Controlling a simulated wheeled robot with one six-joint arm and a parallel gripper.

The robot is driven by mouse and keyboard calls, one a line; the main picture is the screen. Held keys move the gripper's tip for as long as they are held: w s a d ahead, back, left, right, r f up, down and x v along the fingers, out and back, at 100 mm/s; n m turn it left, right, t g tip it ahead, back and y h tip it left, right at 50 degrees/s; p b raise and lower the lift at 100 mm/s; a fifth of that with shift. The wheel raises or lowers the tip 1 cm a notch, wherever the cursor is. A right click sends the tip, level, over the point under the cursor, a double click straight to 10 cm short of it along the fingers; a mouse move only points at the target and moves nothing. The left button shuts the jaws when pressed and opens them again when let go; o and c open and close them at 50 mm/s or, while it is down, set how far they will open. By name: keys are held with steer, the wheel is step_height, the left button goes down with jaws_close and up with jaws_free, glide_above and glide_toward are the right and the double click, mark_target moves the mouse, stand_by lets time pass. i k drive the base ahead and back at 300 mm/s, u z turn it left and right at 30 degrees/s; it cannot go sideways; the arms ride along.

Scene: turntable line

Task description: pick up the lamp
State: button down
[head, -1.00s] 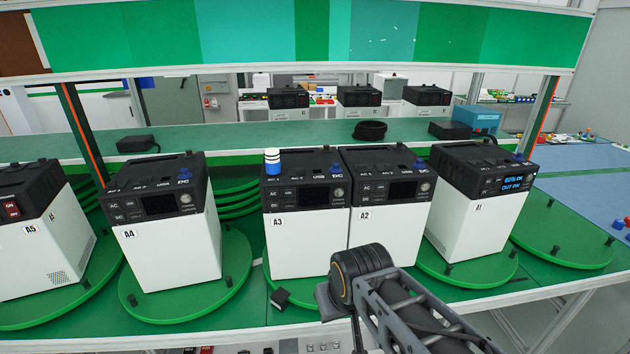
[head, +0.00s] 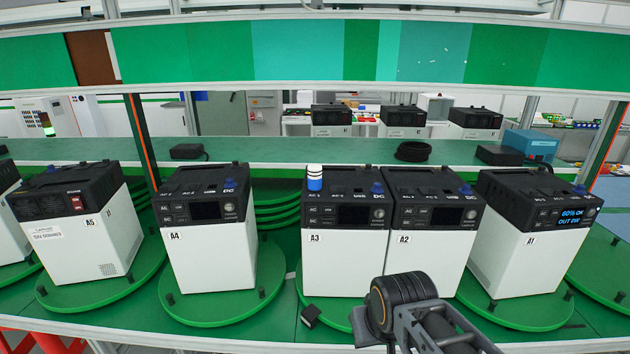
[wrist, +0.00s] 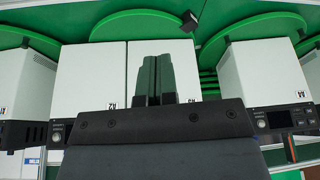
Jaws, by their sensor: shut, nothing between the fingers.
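A small blue cylinder with a white banded top, which looks like the lamp (head: 315,178), stands upright on the top left of the power unit A3 (head: 333,262) in the head view. I do not see it in the wrist view. My gripper (wrist: 154,79) shows in the wrist view with its two fingers together and nothing between them. Its fingers point towards the white fronts of two units standing side by side, seen upside down. In the head view only my arm shows, low and right of A3; my fingertips cannot be made out there.
Unit A2 (head: 427,255) stands close against A3 on its right. Units A4 (head: 207,265), A5 (head: 90,245) and A1 (head: 525,260) stand on green turntables. A small black block (head: 310,315) lies near the front edge. A coloured panel (head: 320,55) spans above.

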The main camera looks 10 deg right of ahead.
mark_target(314, 171)
steer(key=z, duration=0.5)
steer(key=k, duration=0.6)
steer(key=z, duration=0.15)
steer(key=i, duration=1)
steer(key=u, duration=0.9)
